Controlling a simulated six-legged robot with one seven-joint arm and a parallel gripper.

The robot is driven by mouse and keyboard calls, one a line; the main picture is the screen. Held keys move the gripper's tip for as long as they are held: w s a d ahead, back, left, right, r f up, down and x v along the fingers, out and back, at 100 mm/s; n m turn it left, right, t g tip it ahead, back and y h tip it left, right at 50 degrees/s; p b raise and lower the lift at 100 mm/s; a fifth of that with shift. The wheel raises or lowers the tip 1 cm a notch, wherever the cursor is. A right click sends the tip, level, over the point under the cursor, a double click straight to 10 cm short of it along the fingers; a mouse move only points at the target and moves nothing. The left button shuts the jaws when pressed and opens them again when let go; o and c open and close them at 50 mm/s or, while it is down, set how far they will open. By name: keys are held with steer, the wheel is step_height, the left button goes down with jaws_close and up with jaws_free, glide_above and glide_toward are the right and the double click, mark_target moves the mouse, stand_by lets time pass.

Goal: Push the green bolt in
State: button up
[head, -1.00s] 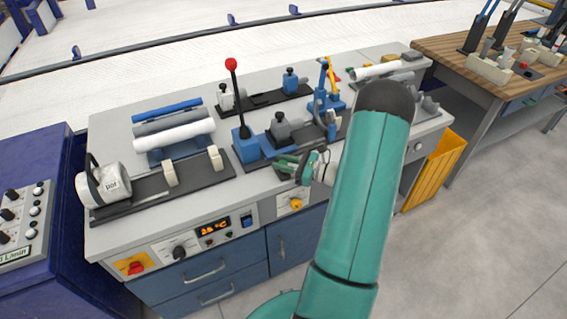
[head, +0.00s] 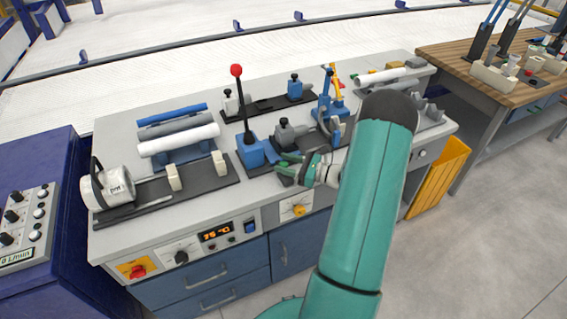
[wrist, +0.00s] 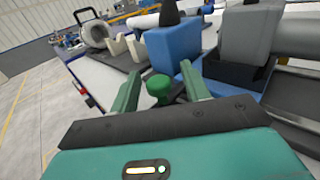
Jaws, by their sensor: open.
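The green bolt (wrist: 159,86) shows in the wrist view as a round green knob on a short stem. It lies between the two fingers of my gripper (wrist: 158,82), which are spread to either side of it. I cannot tell whether a finger touches it. In the head view my gripper (head: 290,172) is at the front middle of the bench, just in front of the blue lever block, and the bolt is hard to make out there. A blue block (wrist: 173,48) stands right behind the bolt in the wrist view.
The lever with a red knob (head: 237,72) rises behind my gripper. Grey clamp blocks (head: 289,131) stand close on the right. Pipes (head: 178,140) rest on a rack at the left. A control panel (head: 215,236) is on the bench front, with open floor before it.

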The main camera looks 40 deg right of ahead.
steer(key=v, duration=1.2)
steer(key=shift+s+d, duration=0.2)
steer(key=shift+s, duration=0.15)
steer(key=w+a+r+n+g, duration=0.2)
steer(key=a+r+n+g, duration=0.45)
steer(key=a, duration=0.55)
steer(key=w+a+r+n+g, duration=0.2)
steer(key=a+r+n+g, duration=0.5)
steer(key=a, duration=0.5)
steer(key=s+a+r+n+t+h, duration=0.3)
steer(key=s+a+r+n+h, duration=0.5)
steer(key=s+a+r+n, duration=0.3)
steer(key=a+n, duration=0.3)
steer(key=n, duration=0.2)
steer(key=shift+a+n+h, duration=0.25)
steer(key=shift+n+h, duration=0.1)
steer(key=shift+h, duration=0.05)
